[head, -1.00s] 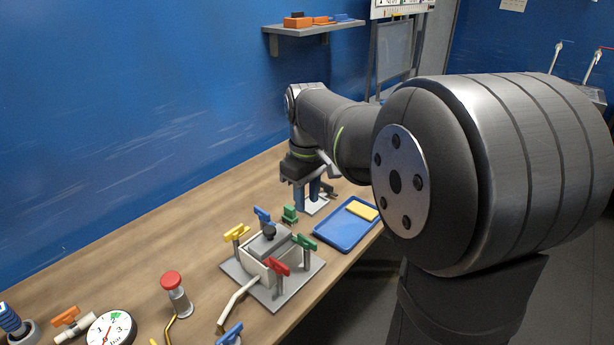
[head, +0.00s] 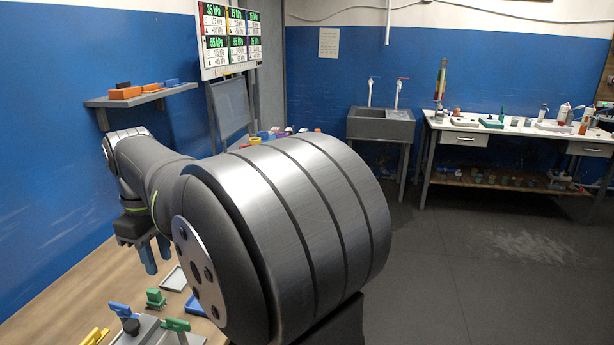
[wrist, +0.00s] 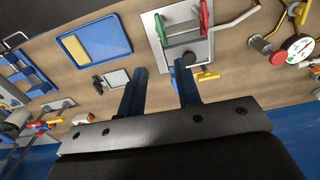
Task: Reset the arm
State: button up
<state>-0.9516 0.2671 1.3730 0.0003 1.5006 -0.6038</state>
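My gripper (head: 158,262) hangs over the wooden bench, with its two blue fingers pointing down. In the wrist view my gripper (wrist: 161,78) shows its fingers spread apart with nothing between them, so it is open and empty. A small white-rimmed plate (head: 175,279) lies on the bench just right of the fingers in the head view. It also shows in the wrist view (wrist: 115,79), beside the left finger. My arm reaches out to the left and its large grey joint hides much of the bench in the head view.
The grey fixture with coloured handles (wrist: 187,45), a blue tray (wrist: 98,38), a pressure gauge (wrist: 300,47) and a red button (wrist: 278,57) are on the bench. A green block (head: 155,298) stands near the fingers. A wall shelf (head: 140,97) is behind my arm.

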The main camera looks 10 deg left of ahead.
aim_at(177, 320)
notch_tip(177, 320, down, 17)
jog(key=shift+f, duration=0.2)
dwell(0.4)
